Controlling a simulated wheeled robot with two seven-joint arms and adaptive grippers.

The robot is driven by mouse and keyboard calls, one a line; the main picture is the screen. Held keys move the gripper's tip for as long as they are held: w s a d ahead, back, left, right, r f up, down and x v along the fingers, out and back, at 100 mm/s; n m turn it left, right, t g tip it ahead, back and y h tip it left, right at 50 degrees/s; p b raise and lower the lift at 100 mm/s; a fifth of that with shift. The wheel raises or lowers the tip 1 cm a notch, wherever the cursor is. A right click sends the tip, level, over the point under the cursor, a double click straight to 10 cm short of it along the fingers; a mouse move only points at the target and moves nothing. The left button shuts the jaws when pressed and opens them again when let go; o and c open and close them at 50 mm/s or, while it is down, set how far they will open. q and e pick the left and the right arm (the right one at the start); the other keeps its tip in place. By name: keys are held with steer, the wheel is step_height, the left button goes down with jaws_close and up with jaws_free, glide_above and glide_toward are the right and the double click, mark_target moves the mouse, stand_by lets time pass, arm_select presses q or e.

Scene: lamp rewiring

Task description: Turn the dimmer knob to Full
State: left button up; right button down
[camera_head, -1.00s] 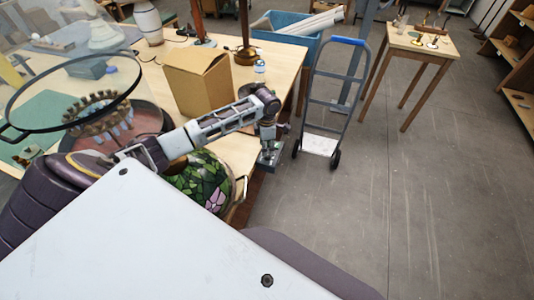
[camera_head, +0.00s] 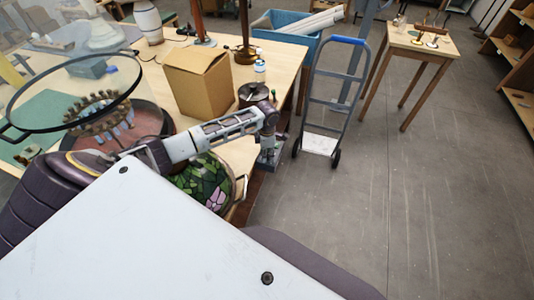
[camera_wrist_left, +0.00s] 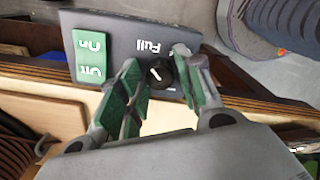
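The dimmer knob (camera_wrist_left: 158,73) is black with a white pointer mark and sits on a dark grey control box (camera_wrist_left: 115,22). The word Full shows upside down beside the knob in the left wrist view. A green On/Off switch (camera_wrist_left: 90,57) is on the same box. My left gripper (camera_wrist_left: 160,82) is open, its green-padded fingers on either side of the knob. The right-hand finger overlaps the knob's edge, so contact there is unclear. In the head view my left gripper (camera_head: 268,146) points down over the box (camera_head: 268,165) at the table's edge. My right gripper is not in view.
A stained-glass lampshade (camera_head: 205,182) sits close beside my left forearm. A cardboard box (camera_head: 198,82), a dark round can (camera_head: 254,94) and a small bottle (camera_head: 260,70) stand on the table behind. A hand truck (camera_head: 330,100) stands on the floor to the right.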

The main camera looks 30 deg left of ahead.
arm_select(q)
steer(key=c, duration=0.6)
steer(key=shift+o, duration=0.2)
